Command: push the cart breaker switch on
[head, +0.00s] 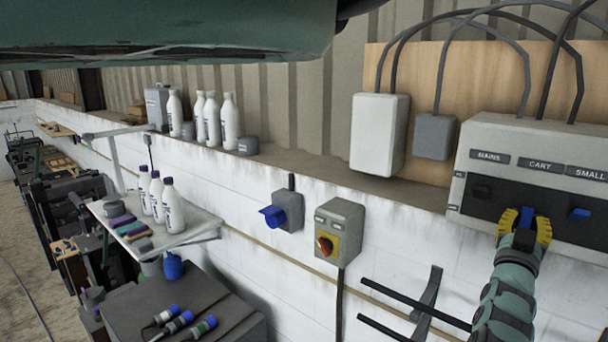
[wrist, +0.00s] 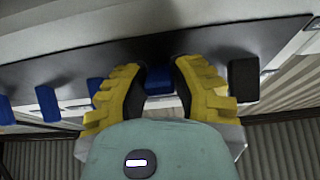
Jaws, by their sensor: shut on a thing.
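The grey breaker box (head: 480,135) on the right wall has a dark front strip with labels reading MAINS, CART and SMALL. The blue cart switch (head: 528,213) is below the CART label. My gripper (head: 524,222) has its yellow fingers on both sides of it. In the wrist view my gripper (wrist: 159,84) is shut on the blue cart switch (wrist: 158,81), which shows between the two fingers. The fingers hide part of it, and I cannot tell whether it is up or down.
The black mains switch (wrist: 243,80) is close beside one finger. Another blue switch (wrist: 95,86) is close to the other finger, with more beyond it. A red rotary switch box (head: 338,232) and a blue socket (head: 284,212) are on the wall to the left. Dark rails (head: 425,300) stick out below.

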